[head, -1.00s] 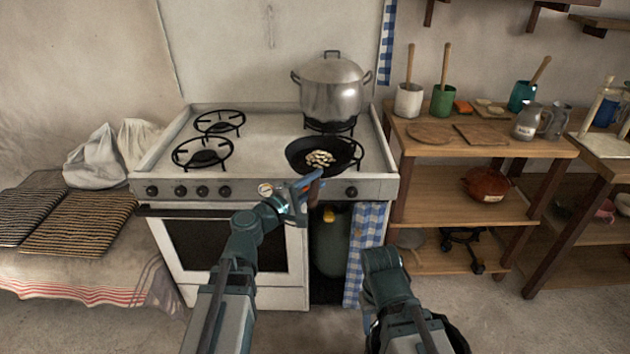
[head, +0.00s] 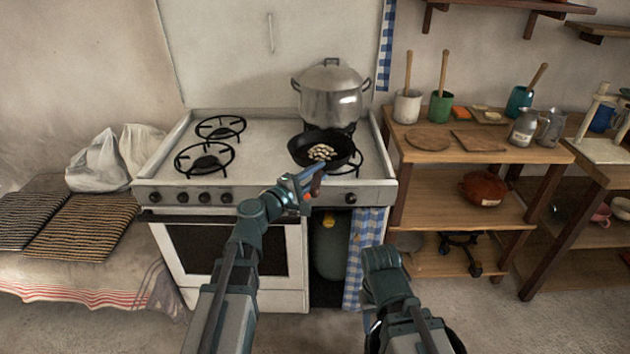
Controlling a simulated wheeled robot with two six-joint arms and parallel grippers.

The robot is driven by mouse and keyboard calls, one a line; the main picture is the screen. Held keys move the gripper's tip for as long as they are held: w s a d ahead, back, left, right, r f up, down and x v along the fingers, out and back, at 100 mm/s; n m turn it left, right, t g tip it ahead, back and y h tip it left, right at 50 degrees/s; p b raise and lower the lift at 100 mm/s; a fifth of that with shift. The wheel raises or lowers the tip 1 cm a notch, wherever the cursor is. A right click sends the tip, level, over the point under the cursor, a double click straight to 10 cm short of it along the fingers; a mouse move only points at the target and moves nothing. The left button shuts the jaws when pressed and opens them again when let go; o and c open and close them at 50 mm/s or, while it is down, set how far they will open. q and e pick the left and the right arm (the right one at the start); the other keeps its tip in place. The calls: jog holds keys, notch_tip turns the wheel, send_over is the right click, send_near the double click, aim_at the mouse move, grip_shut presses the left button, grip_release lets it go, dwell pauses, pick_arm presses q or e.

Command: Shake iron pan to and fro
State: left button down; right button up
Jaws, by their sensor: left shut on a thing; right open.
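The black iron pan (head: 338,136) is at the front right burner of the stove, with several pale pieces of food (head: 322,152) in it. Its handle points toward me, over the stove's front edge. My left gripper (head: 312,180) is shut on the pan's handle, just in front of the stove. I cannot tell whether the pan touches the burner grate (head: 357,160). My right arm is low at the front right of the stove; its gripper (head: 374,328) points down, away from the pan, and its fingers are mostly hidden.
A large lidded pot (head: 331,96) stands on the burner right behind the pan. The left burners (head: 205,158) are empty. A wooden shelf table (head: 475,150) with pots and boards stands to the right. A blue checked cloth (head: 368,240) hangs below the stove.

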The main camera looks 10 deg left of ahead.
aim_at(315, 181)
pick_arm(q)
jog(key=shift+s, duration=1.8)
jog(key=shift+r, duration=0.1)
jog(key=shift+w+f, duration=0.2)
jog(key=shift+w, duration=0.05)
jog(key=shift+s, duration=0.1)
